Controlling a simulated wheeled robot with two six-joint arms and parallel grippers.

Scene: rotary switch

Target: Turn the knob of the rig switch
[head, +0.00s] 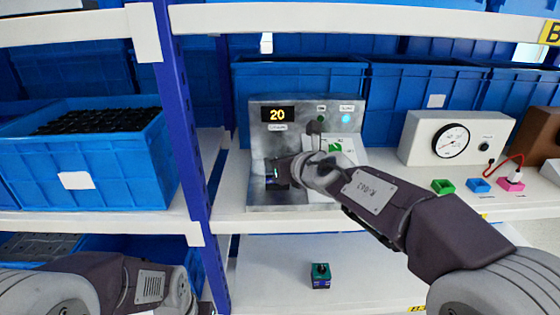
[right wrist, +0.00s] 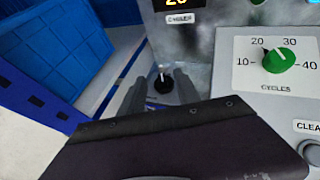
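The rig (head: 350,110) is a grey metal box on the shelf with a yellow "20" on its display. The rig switch, a dark block in the recess at its lower left, has a black knob (right wrist: 163,84) with a white pointer directed away from my wrist. My right gripper (right wrist: 162,88) reaches into the recess, its fingers either side of the knob with slight gaps seeming to show; in the head view my wrist hides much of it. My left arm shows at the lower left, its fingertips out of view.
A green CYCLES dial (right wrist: 279,59) on the rig points near 20. A similar small switch block (head: 320,276) stands on the lower shelf. A gauge box (head: 420,135) and coloured blocks are at right. A blue post (head: 182,120) stands left of the rig.

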